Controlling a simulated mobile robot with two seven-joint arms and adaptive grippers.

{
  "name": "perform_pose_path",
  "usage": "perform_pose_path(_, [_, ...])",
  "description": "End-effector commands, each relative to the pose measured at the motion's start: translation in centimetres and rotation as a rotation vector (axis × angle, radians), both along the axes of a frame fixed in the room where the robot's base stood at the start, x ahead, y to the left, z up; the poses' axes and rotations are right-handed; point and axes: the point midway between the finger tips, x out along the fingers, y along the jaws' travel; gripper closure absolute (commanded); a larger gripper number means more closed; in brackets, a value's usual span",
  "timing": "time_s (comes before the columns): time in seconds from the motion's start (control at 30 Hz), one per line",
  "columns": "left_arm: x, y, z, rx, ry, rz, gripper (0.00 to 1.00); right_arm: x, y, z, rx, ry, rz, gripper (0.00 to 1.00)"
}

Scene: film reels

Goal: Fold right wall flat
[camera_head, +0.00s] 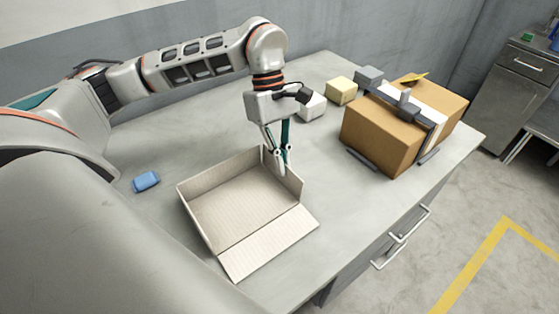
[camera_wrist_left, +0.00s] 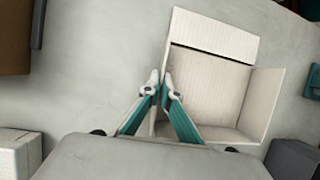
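An open, pale cardboard box (camera_head: 232,200) lies on the table. Its near wall (camera_head: 268,242) is folded out flat, and its left and far walls stand up. The right wall (camera_head: 294,184) also stands. My left gripper (camera_head: 281,166) points down at the right wall's upper edge, and its fingers partly hide it. In the left wrist view my left gripper (camera_wrist_left: 160,80) has its fingertips close together, with the wall's thin edge between them. The folded-out wall (camera_wrist_left: 212,36) shows at the top there. My right gripper is out of view.
A brown carton (camera_head: 380,137) with a dark clamp-like frame stands at the right. Small white (camera_head: 313,107) and yellow (camera_head: 342,91) blocks sit behind my gripper. The table between box and carton is clear.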

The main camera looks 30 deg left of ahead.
Motion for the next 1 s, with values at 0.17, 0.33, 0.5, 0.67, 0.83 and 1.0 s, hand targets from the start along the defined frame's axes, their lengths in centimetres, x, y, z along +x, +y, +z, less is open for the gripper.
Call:
perform_pose_path(0.17, [0.9,-0.4,0.6,0.042,0.113,0.001,1.00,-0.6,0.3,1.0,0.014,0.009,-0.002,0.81])
perform_pose_path(0.33, [1.7,-0.6,0.2,0.086,0.238,0.001,1.00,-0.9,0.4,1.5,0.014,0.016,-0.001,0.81])
perform_pose_path(0.5, [2.2,-0.8,-0.3,0.123,0.345,0.002,1.00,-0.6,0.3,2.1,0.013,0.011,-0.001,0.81])
perform_pose_path(0.67, [2.6,-0.9,-0.6,0.149,0.419,0.002,1.00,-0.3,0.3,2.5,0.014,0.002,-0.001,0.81])
perform_pose_path(0.83, [2.8,-1.0,-0.8,0.165,0.469,0.001,1.00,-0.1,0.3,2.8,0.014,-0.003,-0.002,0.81])
perform_pose_path(1.0, [2.9,-1.0,-0.9,0.171,0.491,0.000,1.00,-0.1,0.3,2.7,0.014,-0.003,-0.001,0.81])
